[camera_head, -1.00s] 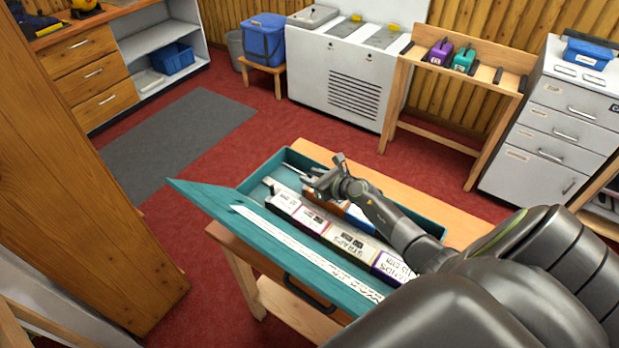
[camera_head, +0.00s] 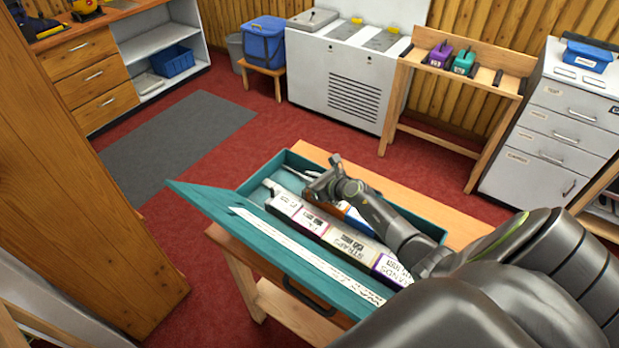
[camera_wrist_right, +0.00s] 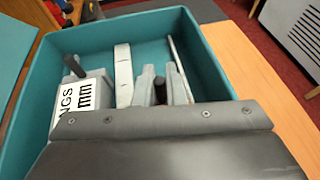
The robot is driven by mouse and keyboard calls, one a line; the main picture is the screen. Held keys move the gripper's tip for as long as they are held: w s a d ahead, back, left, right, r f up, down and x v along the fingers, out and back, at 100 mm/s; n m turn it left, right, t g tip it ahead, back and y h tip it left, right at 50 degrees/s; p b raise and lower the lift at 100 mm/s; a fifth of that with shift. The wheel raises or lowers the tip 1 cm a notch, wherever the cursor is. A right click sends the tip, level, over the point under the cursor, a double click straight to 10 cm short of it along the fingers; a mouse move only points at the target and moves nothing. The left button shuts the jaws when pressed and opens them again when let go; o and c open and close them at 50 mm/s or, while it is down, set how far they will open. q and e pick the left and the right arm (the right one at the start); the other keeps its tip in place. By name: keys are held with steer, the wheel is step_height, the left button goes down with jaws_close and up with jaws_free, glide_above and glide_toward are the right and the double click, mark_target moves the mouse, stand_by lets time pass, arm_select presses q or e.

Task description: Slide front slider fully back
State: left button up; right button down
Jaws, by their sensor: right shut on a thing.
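A teal case (camera_head: 215,200) lies open on the wooden bench, with its lid tilted toward the front. Inside, a front row of white labelled blocks (camera_head: 345,243) runs along its length, and a second row with orange and blue parts (camera_head: 350,215) lies behind it. My right gripper (camera_head: 322,183) is inside the case near its left end, above the second row. In the right wrist view its fingers (camera_wrist_right: 158,88) are shut on a dark upright peg (camera_wrist_right: 160,86). A grey block (camera_wrist_right: 85,90) with another dark peg stands to the left. The peg's base is hidden by my gripper.
The teal case wall (camera_wrist_right: 200,50) stands close around the fingers. The wooden bench top (camera_head: 460,225) is bare behind the case. A shelf stand with purple and teal blocks (camera_head: 463,62) and a white drawer cabinet (camera_head: 545,130) stand farther back.

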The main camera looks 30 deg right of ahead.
steer(key=w+a, duration=0.1)
steer(key=w, duration=0.1)
steer(key=w+b, duration=0.1)
steer(key=w, duration=0.1)
steer(key=w+a+b, duration=0.1)
steer(key=w, duration=0.2)
steer(key=shift+w+a, duration=0.1)
steer(key=shift+a, duration=0.25)
steer(key=c, duration=1.5)
jaws_free()
steer(key=shift+s+d, duration=0.1)
steer(key=shift+s, duration=0.1)
